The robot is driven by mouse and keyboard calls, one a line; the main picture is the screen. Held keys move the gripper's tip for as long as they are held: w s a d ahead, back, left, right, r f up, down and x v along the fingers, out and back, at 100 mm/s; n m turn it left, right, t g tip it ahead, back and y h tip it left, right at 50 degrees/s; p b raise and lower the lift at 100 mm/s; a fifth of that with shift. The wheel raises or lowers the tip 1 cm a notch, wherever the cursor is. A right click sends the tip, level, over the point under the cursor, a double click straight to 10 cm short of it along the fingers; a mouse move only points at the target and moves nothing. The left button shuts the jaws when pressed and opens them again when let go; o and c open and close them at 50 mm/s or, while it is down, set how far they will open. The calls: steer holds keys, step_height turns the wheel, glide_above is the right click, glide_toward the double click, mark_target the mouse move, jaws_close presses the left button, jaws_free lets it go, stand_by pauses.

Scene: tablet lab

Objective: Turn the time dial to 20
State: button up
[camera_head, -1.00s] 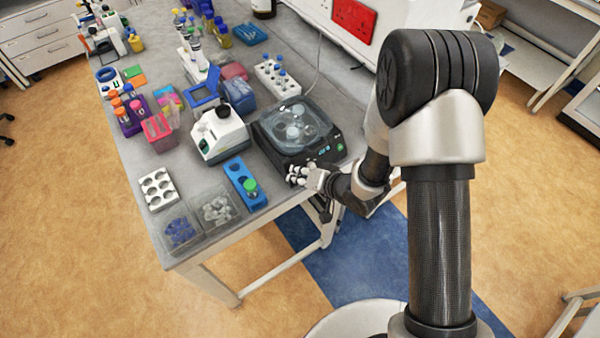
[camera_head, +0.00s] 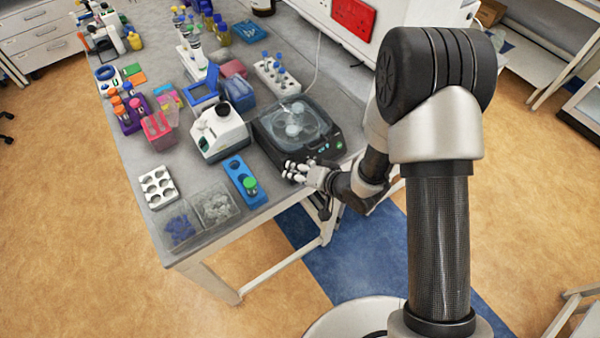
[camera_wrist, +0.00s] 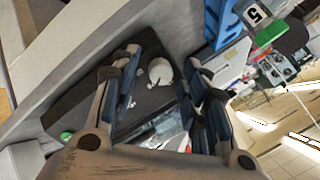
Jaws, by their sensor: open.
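The dark bench instrument (camera_head: 275,146) with a clear lid stands near the table's front edge. In the wrist view its dark front panel (camera_wrist: 120,105) shows a round white knob (camera_wrist: 161,71), white markings and a green button (camera_wrist: 67,136). I take the knob to be a dial; its label and setting are unreadable. My gripper (camera_head: 294,171) is at the instrument's front face in the head view and hides part of the panel. In the wrist view my gripper (camera_wrist: 157,74) is open, with the knob between its fingertips in the picture. I cannot tell whether they touch it.
A white device (camera_head: 218,132) and a blue rack (camera_head: 239,173) with a green-capped tube stand left of the instrument. Clear bins (camera_head: 231,211) sit at the front edge. A white tube rack (camera_head: 272,83) is behind. Open floor lies in front of the table.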

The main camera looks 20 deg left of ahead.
steer(key=v, duration=1.2)
stand_by(0.4)
steer(key=w+d+r+t+h+b, duration=0.2)
steer(key=w+d+r+h, duration=0.3)
steer(key=d, duration=0.4)
steer(key=s+d+r+h+b, duration=0.1)
steer(key=s+d+r+h, duration=0.25)
steer(key=d+r, duration=0.45)
steer(key=s+d+r+g+b, duration=0.1)
steer(key=s+r, duration=0.1)
steer(key=s, duration=0.7)
steer(key=s+d+r+m+g+b, duration=0.1)
steer(key=s+r, duration=0.1)
steer(key=s, duration=0.7)
steer(key=shift+g+b, duration=0.3)
steer(key=shift+b, duration=0.05)
